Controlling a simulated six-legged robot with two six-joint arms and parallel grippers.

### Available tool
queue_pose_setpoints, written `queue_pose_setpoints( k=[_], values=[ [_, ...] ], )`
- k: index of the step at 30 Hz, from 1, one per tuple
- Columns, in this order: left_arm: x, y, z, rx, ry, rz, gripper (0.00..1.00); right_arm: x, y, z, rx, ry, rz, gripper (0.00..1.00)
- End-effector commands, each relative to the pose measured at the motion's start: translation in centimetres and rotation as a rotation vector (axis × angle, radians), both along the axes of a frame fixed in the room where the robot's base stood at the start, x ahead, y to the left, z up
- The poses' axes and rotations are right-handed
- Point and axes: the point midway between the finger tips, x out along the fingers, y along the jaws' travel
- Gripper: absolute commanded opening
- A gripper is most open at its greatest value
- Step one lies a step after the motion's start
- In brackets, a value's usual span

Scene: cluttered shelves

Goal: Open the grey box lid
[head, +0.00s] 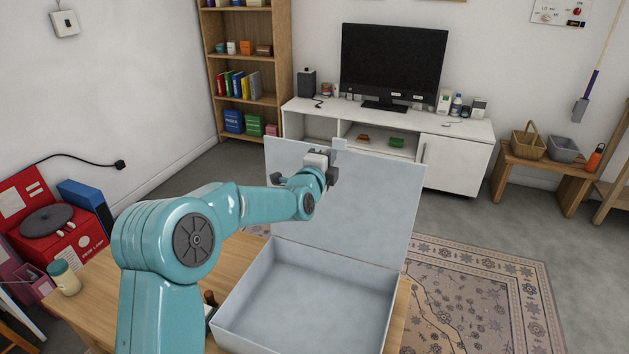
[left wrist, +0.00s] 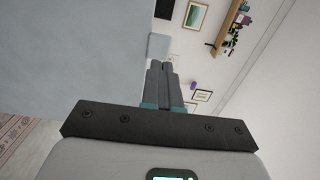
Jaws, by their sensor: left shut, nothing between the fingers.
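The grey box (head: 308,295) stands on the wooden table, and its inside looks empty. Its lid (head: 370,200) is raised and stands roughly upright at the box's far edge, leaning back a little. A small tab (head: 340,144) sticks up at the lid's top edge. My left gripper (head: 331,168) is in front of the upper left part of the lid, near the tab. In the left wrist view, the gripper's fingers (left wrist: 164,85) are together and empty, with the lid's grey face (left wrist: 70,60) beside them. I cannot tell whether the gripper touches the lid. My right gripper is not in view.
The wooden table (head: 98,290) carries a jar (head: 64,278) at its left. A dark-topped bottle (head: 210,299) stands close to the box's left side, partly hidden. A patterned rug (head: 480,300) lies beyond the table. A white TV cabinet (head: 455,160) stands behind.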

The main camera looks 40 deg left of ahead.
Motion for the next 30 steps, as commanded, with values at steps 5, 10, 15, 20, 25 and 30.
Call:
queue_pose_setpoints(
  k=[5,10,15,20,25,30],
  values=[
    [-2.8,-0.5,0.2,0.0,-0.002,0.0,0.0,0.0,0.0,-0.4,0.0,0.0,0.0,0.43],
    [-5.8,-1.1,0.3,0.0,-0.001,0.0,0.0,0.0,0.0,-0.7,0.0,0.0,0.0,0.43],
    [-8.1,-1.7,0.5,0.0,-0.002,0.0,0.0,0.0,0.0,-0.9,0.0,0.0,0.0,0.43],
    [-8.8,-1.9,0.5,0.0,-0.002,0.0,0.0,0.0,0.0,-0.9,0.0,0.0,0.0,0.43],
    [-8.9,-2.0,0.5,0.001,-0.002,0.0,0.0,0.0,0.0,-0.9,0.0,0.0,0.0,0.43],
    [-9.1,-2.1,0.5,0.001,-0.002,0.0,0.0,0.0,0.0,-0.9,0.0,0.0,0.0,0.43]
  ],
)
